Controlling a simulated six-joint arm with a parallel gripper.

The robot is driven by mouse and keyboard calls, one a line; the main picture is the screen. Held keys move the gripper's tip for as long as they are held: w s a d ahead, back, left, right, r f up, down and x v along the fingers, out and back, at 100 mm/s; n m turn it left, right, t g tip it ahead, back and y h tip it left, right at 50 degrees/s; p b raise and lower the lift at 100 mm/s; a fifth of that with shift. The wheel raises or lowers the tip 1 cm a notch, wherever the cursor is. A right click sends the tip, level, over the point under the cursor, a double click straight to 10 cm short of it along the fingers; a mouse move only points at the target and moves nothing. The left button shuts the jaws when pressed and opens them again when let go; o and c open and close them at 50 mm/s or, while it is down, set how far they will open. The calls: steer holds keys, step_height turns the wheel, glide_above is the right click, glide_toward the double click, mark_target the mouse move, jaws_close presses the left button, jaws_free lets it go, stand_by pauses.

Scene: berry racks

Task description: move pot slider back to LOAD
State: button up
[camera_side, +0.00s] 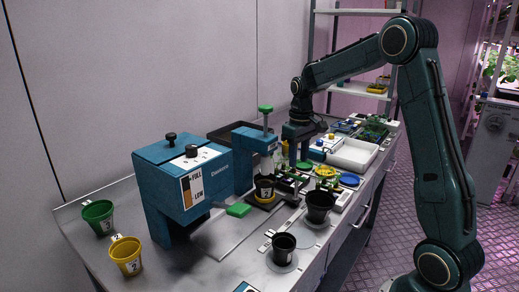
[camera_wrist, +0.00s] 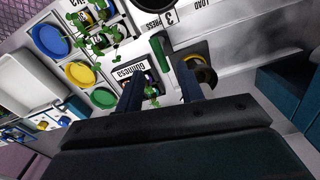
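The pot slider (camera_side: 258,203) is a dark plate under the blue press in the side view. A dark pot with a yellow band and a "2" label (camera_side: 264,188) stands upright on it. My gripper (camera_side: 303,164) points down just to the right of the press. In the wrist view my gripper's two fingers (camera_wrist: 162,92) are apart, with no object clearly held; a white label and a small green plant show between them. A round dark pot (camera_wrist: 205,75) shows beside the right finger. The LOAD marking (camera_wrist: 205,4) and the PRESS marking (camera_wrist: 151,22) lie at the top.
Black pots (camera_side: 319,206) (camera_side: 284,247) stand at the front edge. Green (camera_side: 98,216) and yellow (camera_side: 126,254) pots are at far left. A white tray (camera_side: 353,155) and coloured dishes lie right.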

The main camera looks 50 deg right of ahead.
mark_target(297, 178)
step_height(297, 178, down, 11)
steer(key=shift+r, duration=0.2)
stand_by(0.3)
steer(key=shift+c, duration=0.2)
jaws_close()
